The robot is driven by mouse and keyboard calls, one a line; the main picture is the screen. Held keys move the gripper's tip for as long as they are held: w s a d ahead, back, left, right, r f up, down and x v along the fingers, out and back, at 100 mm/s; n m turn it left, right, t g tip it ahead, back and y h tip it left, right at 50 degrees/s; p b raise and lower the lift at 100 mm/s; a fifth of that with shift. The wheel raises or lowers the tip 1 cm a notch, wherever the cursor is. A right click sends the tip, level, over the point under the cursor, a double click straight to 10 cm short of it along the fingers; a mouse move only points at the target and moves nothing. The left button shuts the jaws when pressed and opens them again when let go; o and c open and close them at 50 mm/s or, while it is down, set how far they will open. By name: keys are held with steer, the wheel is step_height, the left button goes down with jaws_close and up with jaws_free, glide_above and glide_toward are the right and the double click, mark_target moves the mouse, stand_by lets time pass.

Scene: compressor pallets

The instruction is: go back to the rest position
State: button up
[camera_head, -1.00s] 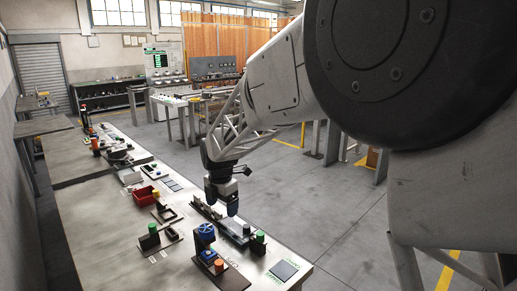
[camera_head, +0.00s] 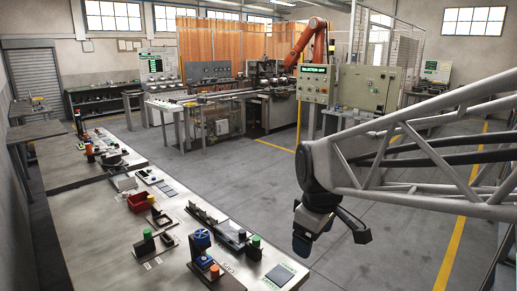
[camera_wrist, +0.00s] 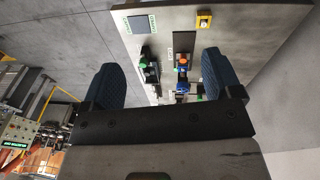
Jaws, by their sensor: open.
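My gripper (camera_head: 303,247) is at the right of the head view, clear of the workbench and over the grey floor. In the wrist view, its two dark blue fingers (camera_wrist: 160,82) stand wide apart with nothing between them. The fingers point down in the head view. The bench (camera_head: 95,232) with its parts lies to the left of the gripper; beyond the fingers it also shows in the wrist view (camera_wrist: 215,45).
On the bench are a red bin (camera_head: 138,202), a blue-wheeled fixture (camera_head: 201,240), an orange-topped piece (camera_head: 205,262) and green-topped pieces (camera_head: 255,241). A control cabinet (camera_head: 362,88) and an orange robot arm (camera_head: 308,42) stand at the back. Open floor (camera_head: 235,170) lies between.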

steer(key=s+d+f+m, duration=0.1)
steer(key=s+d+m, duration=0.2)
steer(key=s+m, duration=0.2)
steer(key=s+d+f+m, duration=0.2)
steer(key=s+m, duration=0.3)
steer(key=s, duration=0.5)
steer(key=shift+s+d+t, duration=0.15)
steer(key=shift+d+t, duration=0.25)
steer(key=shift+d, duration=0.5)
